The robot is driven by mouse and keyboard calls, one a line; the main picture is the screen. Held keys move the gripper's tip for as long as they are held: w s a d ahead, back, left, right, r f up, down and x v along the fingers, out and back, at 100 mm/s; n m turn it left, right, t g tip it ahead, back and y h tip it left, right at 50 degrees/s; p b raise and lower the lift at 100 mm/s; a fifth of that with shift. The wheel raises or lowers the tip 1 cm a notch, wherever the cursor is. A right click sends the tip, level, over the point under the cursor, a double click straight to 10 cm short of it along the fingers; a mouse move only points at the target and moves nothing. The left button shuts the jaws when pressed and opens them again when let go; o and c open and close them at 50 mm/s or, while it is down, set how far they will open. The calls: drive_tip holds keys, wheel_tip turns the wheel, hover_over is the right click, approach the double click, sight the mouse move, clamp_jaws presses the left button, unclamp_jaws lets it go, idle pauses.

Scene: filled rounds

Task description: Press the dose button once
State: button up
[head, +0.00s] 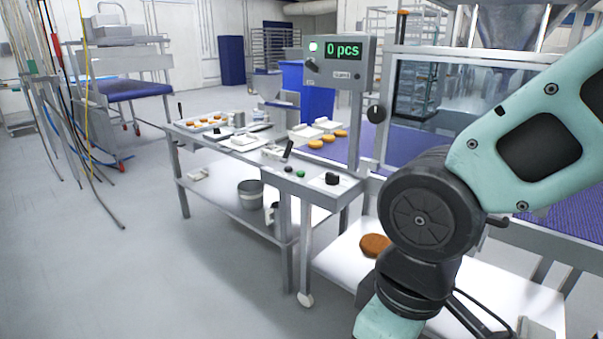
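I cannot tell which of these is the dose button. My arm crosses the right side and leaves the picture at the bottom. My gripper is not in view.
A metal table (222,155) holds a tray of round items (207,123), with more rounds (317,144) near its right. A lower shelf bears a metal pot (250,193). A single brown round (374,245) lies on a white surface beside my arm. Open floor (130,270) is at left.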

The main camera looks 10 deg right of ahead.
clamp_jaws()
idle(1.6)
